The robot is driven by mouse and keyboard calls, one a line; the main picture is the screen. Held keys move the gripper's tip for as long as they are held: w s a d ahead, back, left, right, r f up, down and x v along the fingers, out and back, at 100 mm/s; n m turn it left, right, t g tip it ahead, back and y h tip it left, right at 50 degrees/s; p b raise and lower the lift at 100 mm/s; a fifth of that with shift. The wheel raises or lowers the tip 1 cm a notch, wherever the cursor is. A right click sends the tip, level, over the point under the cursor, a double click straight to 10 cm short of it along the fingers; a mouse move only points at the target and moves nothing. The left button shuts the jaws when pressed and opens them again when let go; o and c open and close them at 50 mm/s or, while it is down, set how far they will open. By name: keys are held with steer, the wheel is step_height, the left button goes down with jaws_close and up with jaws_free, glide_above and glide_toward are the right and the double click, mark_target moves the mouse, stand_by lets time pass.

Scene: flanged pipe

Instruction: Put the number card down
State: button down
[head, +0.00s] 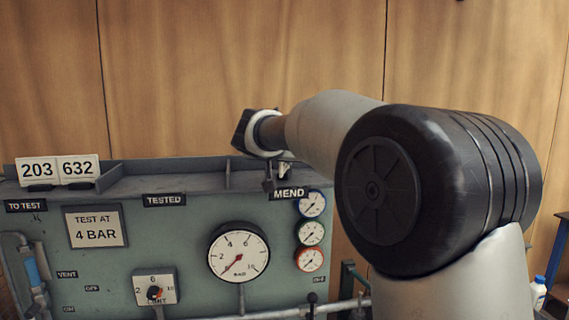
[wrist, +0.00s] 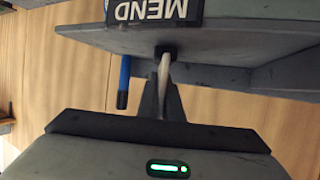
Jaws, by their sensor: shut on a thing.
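My gripper (head: 277,178) is at the top of the green test bench, by the MEND label (head: 289,194). In the wrist view, my gripper (wrist: 164,88) is shut on a thin pale piece (wrist: 163,72), seen edge-on, with a dark end beside the bench's grey shelf. I take this piece to be the number card; no number on it can be read. I cannot tell whether it touches the shelf. Two other white number cards, 203 (head: 37,171) and 632 (head: 78,168), stand side by side above the TO TEST label (head: 25,206).
The shelf (head: 170,182) is bare above the TESTED label (head: 164,200), with low upright dividers. Gauges (head: 239,252) and small dials (head: 312,204) sit on the bench front. A wooden wall stands behind.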

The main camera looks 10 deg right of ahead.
steer(key=shift+f+b, duration=0.3)
steer(key=shift+f, duration=0.05)
steer(key=c, duration=1.9)
jaws_free()
steer(key=shift+r, duration=0.1)
steer(key=shift+r, duration=0.1)
steer(key=shift+r+p, duration=0.2)
steer(key=shift+p, duration=0.25)
steer(key=b+v, duration=0.2)
steer(key=v, duration=1)
steer(key=s+d+f+n+g+y, duration=0.1)
steer(key=s+d+f+g, duration=0.15)
steer(key=s+f, duration=0.6)
steer(key=s+d+f+n+g, duration=0.15)
steer(key=s+d+f, duration=0.35)
steer(key=s, duration=0.7)
steer(key=s+a+f+g+y, duration=0.1)
steer(key=s+f, duration=0.3)
steer(key=s+a+f+n+g+y, duration=0.1)
steer(key=s+f, duration=0.3)
steer(key=s+a+f+n+y, duration=0.1)
steer(key=s+f+y, duration=0.1)
steer(key=s+f, duration=0.2)
steer(key=shift+s+a+g, duration=0.15)
steer(key=shift+s+g, duration=0.1)
steer(key=shift+g, duration=0.15)
